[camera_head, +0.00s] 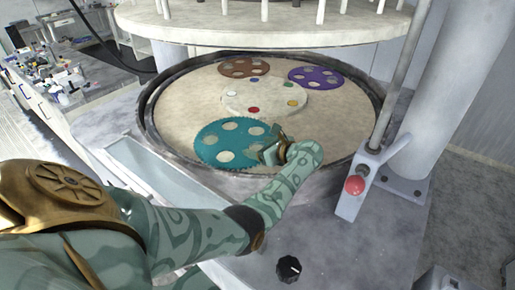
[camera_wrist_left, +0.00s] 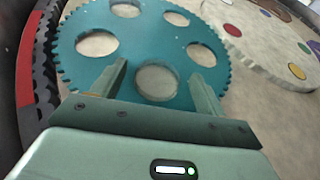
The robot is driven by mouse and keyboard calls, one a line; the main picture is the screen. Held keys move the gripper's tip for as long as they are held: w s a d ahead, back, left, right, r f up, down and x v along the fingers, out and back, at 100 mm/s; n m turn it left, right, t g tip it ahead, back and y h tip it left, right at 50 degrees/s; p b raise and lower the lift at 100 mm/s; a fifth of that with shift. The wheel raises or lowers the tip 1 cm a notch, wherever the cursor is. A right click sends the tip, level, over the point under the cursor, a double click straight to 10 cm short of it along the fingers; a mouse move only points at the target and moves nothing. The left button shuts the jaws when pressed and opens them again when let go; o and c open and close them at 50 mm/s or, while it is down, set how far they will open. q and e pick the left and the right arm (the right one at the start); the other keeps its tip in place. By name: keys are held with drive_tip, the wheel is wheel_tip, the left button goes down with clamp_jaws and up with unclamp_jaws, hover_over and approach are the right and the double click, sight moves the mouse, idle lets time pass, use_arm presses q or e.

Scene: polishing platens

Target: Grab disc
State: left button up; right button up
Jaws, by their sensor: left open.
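A teal toothed disc (camera_head: 232,141) with several round holes lies flat on the pale round platen (camera_head: 178,110), at its front. It also fills the upper middle of the left wrist view (camera_wrist_left: 148,43). My left gripper (camera_head: 270,150) is at the right edge of this disc in the head view. In the left wrist view its two fingers (camera_wrist_left: 161,75) are apart and over the near part of the disc, on either side of a hole. Nothing is visibly held between them. I cannot tell if the fingertips touch the disc. My right gripper is not in view.
A brown disc (camera_head: 244,67) and a purple disc (camera_head: 315,76) lie farther back on the platen. A pale centre disc (camera_head: 265,97) with coloured dots sits between. A dark rim (camera_head: 147,112) surrounds the platen, and a large upper plate (camera_head: 260,25) hangs above its back.

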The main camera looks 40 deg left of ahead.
use_arm(q)
drive_tip(key=shift+s+f, duration=0.15)
drive_tip(key=shift+f, duration=0.15)
drive_tip(key=shift+s+f, duration=0.1)
drive_tip(key=c, duration=1.1)
